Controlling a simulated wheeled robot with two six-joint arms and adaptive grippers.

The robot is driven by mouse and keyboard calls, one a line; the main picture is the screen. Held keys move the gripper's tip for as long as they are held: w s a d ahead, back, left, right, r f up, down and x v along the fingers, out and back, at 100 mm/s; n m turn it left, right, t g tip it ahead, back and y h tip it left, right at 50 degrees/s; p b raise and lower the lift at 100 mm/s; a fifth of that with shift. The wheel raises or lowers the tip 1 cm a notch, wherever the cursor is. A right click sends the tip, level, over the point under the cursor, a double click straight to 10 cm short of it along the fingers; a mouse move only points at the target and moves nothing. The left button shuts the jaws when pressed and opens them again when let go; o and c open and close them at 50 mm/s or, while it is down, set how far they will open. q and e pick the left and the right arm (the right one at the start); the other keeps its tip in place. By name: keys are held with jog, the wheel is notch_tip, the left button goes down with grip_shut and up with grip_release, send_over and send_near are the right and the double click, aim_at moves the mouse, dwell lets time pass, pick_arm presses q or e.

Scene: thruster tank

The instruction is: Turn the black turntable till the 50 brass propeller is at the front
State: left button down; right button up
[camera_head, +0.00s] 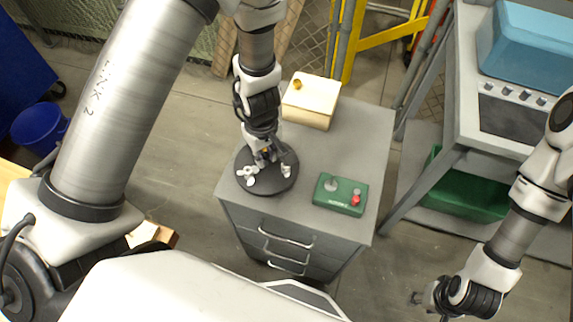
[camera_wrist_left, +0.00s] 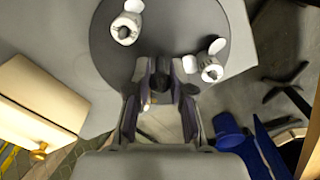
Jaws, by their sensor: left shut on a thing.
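The black turntable (camera_head: 268,183) lies on the grey cabinet top, and its disc fills the upper middle of the left wrist view (camera_wrist_left: 160,30). Small pale propellers stand on it: one at the left front (camera_head: 250,179) and one at the right (camera_head: 286,171). The wrist view shows two, one at the upper left (camera_wrist_left: 127,28) and one at the right (camera_wrist_left: 210,66). I cannot read any number or pick out a brass one. My left gripper (camera_head: 264,156) is low over the disc, shut on a dark upright part of the turntable. My right gripper (camera_head: 425,299) is away at the lower right, its fingers unclear.
A cream box (camera_head: 311,105) with a brass knob stands behind the turntable. A green control box (camera_head: 340,195) with a red button and a grey knob sits to the right. Drawer handles stick out at the cabinet front. A workbench (camera_head: 452,105) stands further right.

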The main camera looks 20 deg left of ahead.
aim_at(265, 153)
pick_arm(q)
jog(key=c, duration=1.1)
grip_release()
notch_tip(265, 153, up, 9)
jog(key=p, duration=0.8)
jog(key=shift+r+p, duration=0.1)
jog(key=shift+p, duration=0.2)
